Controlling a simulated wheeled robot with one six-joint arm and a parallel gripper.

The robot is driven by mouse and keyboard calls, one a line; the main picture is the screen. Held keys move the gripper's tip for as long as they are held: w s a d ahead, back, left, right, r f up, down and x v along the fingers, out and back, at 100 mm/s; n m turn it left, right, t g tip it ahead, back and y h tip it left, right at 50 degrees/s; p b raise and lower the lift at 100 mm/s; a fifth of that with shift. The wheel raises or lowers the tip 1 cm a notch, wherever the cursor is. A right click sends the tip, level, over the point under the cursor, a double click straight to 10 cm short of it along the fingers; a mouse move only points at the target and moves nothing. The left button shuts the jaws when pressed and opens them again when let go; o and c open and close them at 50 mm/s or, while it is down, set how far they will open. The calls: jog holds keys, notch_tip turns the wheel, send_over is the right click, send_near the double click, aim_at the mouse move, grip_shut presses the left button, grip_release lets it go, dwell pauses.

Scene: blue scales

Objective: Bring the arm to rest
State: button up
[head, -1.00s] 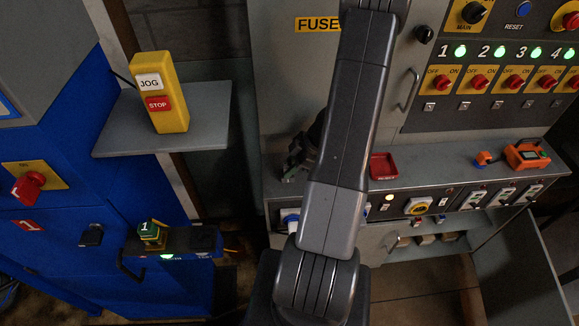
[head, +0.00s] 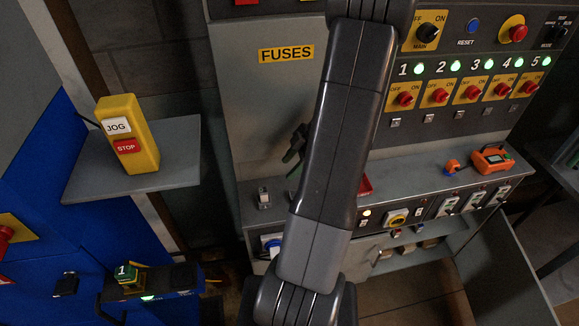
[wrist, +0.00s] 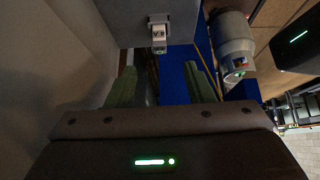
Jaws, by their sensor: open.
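My arm (head: 333,150) rises through the middle of the head view, in front of the grey cabinet. My gripper (head: 294,158) shows in part at the arm's left edge, in front of the cabinet below the FUSES label; the rest is hidden behind the arm. In the wrist view my gripper (wrist: 162,86) has its two green fingers apart. Nothing is held between them. A small pale fitting (wrist: 158,33) on a grey surface appears beyond the fingertips.
A yellow JOG/STOP box (head: 127,135) stands on the grey shelf (head: 90,178) at left. The bench (head: 415,180) carries a small grey fitting (head: 264,199), a red tray (head: 366,186) partly behind my arm, and an orange device (head: 492,159). An open grey panel (head: 505,265) is at lower right.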

aim_at(266, 190)
dwell(0.4)
jog(key=x, duration=0.5)
jog(key=b+x, duration=0.1)
jog(key=x, duration=0.9)
jog(key=shift+w+d+f, duration=0.15)
jog(key=shift+d+f, duration=0.1)
jog(key=shift+f, duration=0.1)
jog(key=shift+d+r, duration=0.1)
jog(key=shift+r, duration=0.05)
jog(key=a+p+v, duration=0.1)
jog(key=v, duration=1.5)
jog(key=x, duration=0.5)
jog(key=b+x, duration=0.1)
jog(key=x, duration=1)
jog(key=shift+d+f+b, duration=0.35)
notch_tip(266, 190, up, 2)
jog(key=shift+w+r+p, duration=0.15)
jog(key=shift+p, duration=0.45)
jog(key=shift+b, duration=0.55)
jog(key=shift+s+d, duration=0.1)
jog(key=shift+s, duration=0.1)
jog(key=shift+w, duration=0.1)
